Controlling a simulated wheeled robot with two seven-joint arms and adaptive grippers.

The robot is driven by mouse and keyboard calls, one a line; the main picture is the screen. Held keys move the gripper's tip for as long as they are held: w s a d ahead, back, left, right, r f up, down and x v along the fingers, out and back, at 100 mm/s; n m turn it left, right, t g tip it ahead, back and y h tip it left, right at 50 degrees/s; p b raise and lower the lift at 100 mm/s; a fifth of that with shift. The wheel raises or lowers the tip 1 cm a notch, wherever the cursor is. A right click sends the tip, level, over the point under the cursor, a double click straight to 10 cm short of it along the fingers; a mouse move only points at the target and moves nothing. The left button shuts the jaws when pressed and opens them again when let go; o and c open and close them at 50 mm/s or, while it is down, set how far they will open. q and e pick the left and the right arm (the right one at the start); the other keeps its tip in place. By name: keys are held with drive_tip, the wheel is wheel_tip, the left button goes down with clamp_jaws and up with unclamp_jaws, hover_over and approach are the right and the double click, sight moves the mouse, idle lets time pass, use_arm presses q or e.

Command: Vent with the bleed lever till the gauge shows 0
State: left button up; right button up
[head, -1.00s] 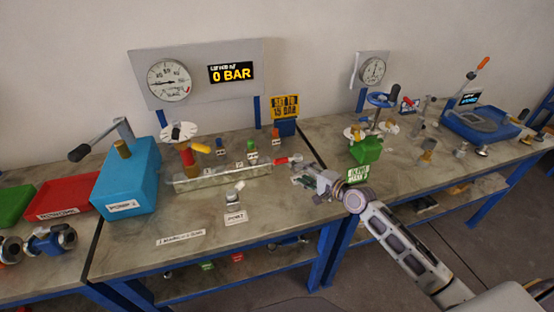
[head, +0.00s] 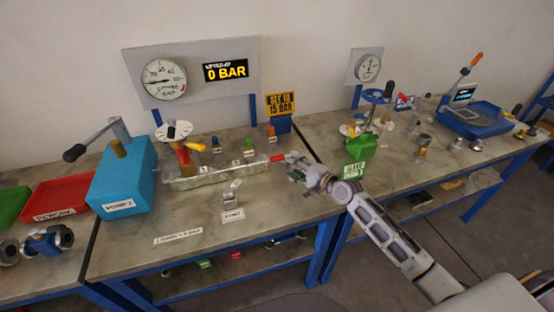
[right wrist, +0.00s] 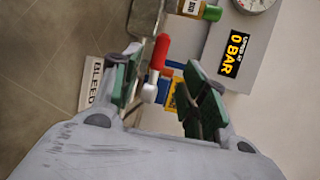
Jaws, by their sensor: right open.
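My right gripper (head: 292,168) is open, close to the lever; contact cannot be told. The round gauge (head: 163,78) hangs on the grey panel; its needle is too small to read surely. The display (head: 226,70) beside it reads 0 BAR. My left gripper is not in view.
A blue pump box (head: 122,180) with a crank stands left of the rig (head: 215,178). A yellow sign (head: 281,104) stands behind it. The front of the middle bench is mostly clear.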

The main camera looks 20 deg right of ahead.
sight(279, 159)
drive_tip(key=shift+x, duration=5.3)
clamp_jaws()
